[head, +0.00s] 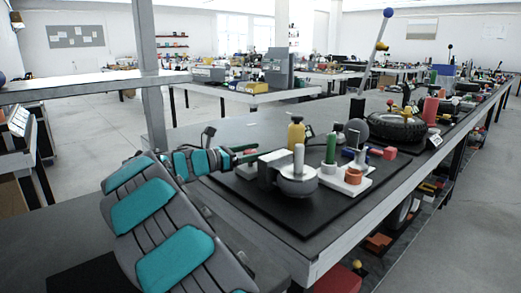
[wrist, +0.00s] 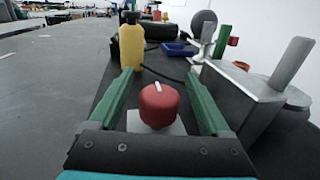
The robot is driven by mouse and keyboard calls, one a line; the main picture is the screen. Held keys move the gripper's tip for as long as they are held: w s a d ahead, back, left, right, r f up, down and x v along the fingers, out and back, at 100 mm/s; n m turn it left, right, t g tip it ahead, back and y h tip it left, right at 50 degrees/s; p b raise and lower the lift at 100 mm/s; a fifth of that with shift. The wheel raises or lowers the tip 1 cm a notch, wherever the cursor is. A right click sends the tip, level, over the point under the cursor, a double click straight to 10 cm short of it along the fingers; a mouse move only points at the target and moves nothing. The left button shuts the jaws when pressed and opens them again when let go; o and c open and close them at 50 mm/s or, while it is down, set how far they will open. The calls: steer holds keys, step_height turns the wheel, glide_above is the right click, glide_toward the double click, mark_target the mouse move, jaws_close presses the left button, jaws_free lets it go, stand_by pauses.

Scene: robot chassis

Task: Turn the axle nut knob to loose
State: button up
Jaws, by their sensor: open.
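A red knob (wrist: 159,106) with a short white mark on its top stands on a pale square base (wrist: 150,126) in the wrist view. The mark points roughly away from me. My gripper (wrist: 158,76) is open, with one green finger on each side of the knob. Gaps show between the fingers and the knob, so they appear apart from it. In the head view my gripper (head: 245,154) is low over the left part of the dark mat. No loose label is readable.
A yellow bottle (wrist: 131,42) stands just beyond the left finger. A grey block with an upright rod (wrist: 240,88) is close by the right finger. The bench left of the mat is clear.

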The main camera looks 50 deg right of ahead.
steer(key=shift+x, duration=0.8)
steer(key=shift+c, duration=0.3)
jaws_close()
steer(key=shift+n+t, duration=0.4)
steer(key=shift+t, duration=0.2)
steer(key=shift+w+d+r+n+t+h, duration=0.15)
steer(key=shift+n+t+h, duration=0.15)
steer(key=shift+n+t, duration=0.35)
steer(key=t, duration=0.1)
steer(key=n+t+b, duration=0.1)
steer(key=t, duration=0.1)
steer(key=n+t, duration=0.1)
steer(key=shift+w+f+n, duration=0.25)
steer(key=shift+w, duration=0.05)
steer(key=n+t+b, duration=0.1)
steer(key=t+b, duration=0.1)
steer(key=w+n+t+b, duration=0.1)
steer(key=t+b, duration=0.1)
steer(key=shift+w+a+r+n+t+y+b, duration=0.1)
steer(key=shift+w+a+n+t+y+b, duration=0.1)
steer(key=shift+n+t+y+b, duration=0.35)
